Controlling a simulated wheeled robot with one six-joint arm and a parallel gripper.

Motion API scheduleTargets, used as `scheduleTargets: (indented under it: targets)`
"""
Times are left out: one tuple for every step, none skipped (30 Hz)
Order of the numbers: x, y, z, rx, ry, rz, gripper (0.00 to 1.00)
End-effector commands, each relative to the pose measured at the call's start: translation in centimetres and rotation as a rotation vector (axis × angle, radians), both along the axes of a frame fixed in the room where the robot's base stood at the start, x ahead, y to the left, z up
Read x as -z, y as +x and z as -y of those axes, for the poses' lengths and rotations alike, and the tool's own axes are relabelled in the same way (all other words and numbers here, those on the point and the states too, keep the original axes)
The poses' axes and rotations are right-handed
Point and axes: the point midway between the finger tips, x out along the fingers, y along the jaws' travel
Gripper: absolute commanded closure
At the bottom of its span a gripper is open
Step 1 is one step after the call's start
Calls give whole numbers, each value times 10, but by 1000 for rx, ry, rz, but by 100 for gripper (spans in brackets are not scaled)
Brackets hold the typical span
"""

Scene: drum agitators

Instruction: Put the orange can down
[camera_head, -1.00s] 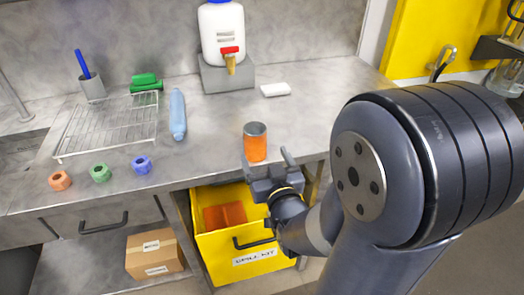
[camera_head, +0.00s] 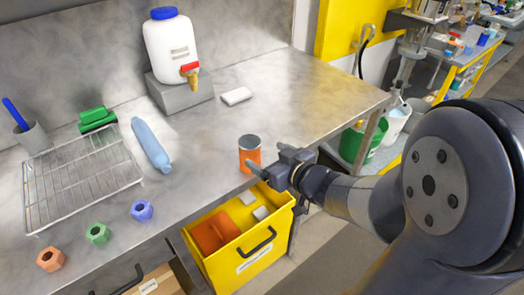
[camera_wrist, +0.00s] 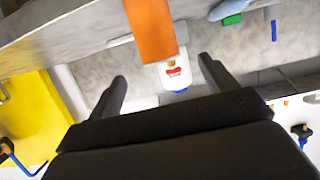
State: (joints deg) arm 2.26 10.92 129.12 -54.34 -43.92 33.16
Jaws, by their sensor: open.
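The orange can (camera_head: 249,158), with a grey top, stands upright on the grey bench (camera_head: 300,112) near its front edge. My gripper (camera_head: 268,161) is open and empty at the can's right front side in the head view. One finger reaches in front of the can's lower part. In the wrist view, which is upside down, the can (camera_wrist: 151,28) shows beyond my open fingertips (camera_wrist: 162,70), roughly between them sideways. I see a gap between the can and both fingers there.
A white jug (camera_head: 171,48) on a grey block, a white bar (camera_head: 236,96), a blue bottle (camera_head: 151,145), a wire rack (camera_head: 82,178) and coloured nuts (camera_head: 97,233) are on the bench. An open yellow drawer (camera_head: 247,259) juts out below the can. Bench right of the can is clear.

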Motion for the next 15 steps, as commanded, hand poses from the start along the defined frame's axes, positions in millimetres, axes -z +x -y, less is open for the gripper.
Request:
scheduleTargets:
  targets:
    - [1, 2, -2, -4, -3, -3, 20]
    - [3, 5, -4, -7, -3, -3, 20]
    - [5, 9, -7, -8, -3, -4, 20]
    - [7, 13, -10, -7, -3, -5, 20]
    - [9, 16, -12, -9, -4, -5, 20]
    - [11, 22, -17, -9, -4, -5, 20]
    - [12, 25, -19, -8, -3, -5, 20]
    - [12, 29, -21, -7, -3, -4, 20]
    - [14, 33, -24, -7, -3, -4, 20]
    - [15, 36, -25, -8, -3, -4, 20]
    - [15, 38, -27, -6, -4, -3, 20]
    - [16, 41, -28, -6, -3, -3, 20]
    - [16, 42, -29, -6, -4, -3, 20]
    - [17, 43, -30, -5, -3, -4, 20]
    - [17, 45, -31, -5, -3, -4, 20]
